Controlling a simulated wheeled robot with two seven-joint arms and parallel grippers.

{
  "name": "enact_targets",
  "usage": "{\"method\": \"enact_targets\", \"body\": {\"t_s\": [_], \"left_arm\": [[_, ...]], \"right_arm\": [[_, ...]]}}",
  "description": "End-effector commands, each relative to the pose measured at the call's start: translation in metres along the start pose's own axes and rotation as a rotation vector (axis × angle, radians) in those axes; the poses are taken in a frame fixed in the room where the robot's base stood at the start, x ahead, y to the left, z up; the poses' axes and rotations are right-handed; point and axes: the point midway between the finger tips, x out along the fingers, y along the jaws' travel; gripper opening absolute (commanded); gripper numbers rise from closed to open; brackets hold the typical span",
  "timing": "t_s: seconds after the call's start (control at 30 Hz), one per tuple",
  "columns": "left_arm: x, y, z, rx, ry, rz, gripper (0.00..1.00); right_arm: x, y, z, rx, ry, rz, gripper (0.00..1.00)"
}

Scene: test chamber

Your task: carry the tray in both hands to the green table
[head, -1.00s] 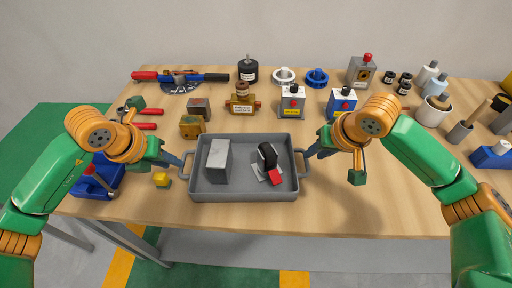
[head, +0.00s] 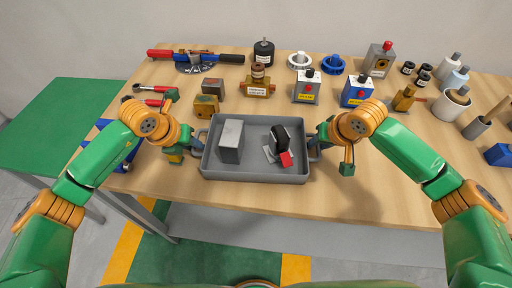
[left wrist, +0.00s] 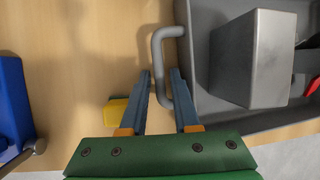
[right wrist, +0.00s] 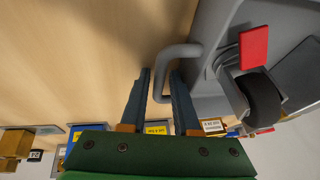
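The grey tray (head: 255,177) sits on the wooden table, holding a grey block (head: 231,141) and a black-wheeled part with a red piece (head: 281,145). My left gripper (head: 196,148) is at the tray's left handle. In the left wrist view, that handle (left wrist: 158,50) runs between its parted fingers (left wrist: 161,78). My right gripper (head: 314,148) is at the right handle. In the right wrist view, that handle (right wrist: 180,52) also lies between parted fingers (right wrist: 160,76). Neither gripper visibly clamps. The green table (head: 55,120) stands at the far left.
The wooden table (head: 375,205) is crowded behind the tray with boxes, rings and tools. A brown block (head: 206,105) is close behind the tray's left corner. A yellow-topped item (left wrist: 116,110) lies beside my left fingers. The table front right of the tray is clear.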

Motion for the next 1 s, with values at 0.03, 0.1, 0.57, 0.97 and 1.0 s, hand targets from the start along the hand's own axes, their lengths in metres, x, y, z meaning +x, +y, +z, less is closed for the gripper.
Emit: {"method": "enact_targets", "body": {"t_s": [0.03,0.1,0.57,0.97,1.0], "left_arm": [[0.0008,-0.0002,-0.0001,0.000,0.000,0.000,0.30],[0.0010,-0.0002,0.0000,0.001,0.000,0.000,0.30],[0.0005,-0.0001,0.0002,0.000,-0.001,0.000,0.00],[0.0002,0.0000,0.0004,0.000,-0.001,0.000,0.00],[0.0002,0.0000,0.0004,0.000,-0.001,0.000,0.00]], "right_arm": [[0.0008,0.0000,0.0001,0.000,0.000,0.000,0.30],[0.0010,0.0000,0.0000,0.000,0.000,0.000,0.30],[0.0006,0.0001,0.0000,0.000,0.000,0.000,0.00],[0.0004,0.0002,-0.0002,0.000,0.001,0.001,0.00],[0.0004,0.0002,-0.0002,0.000,0.001,0.001,0.00]]}}
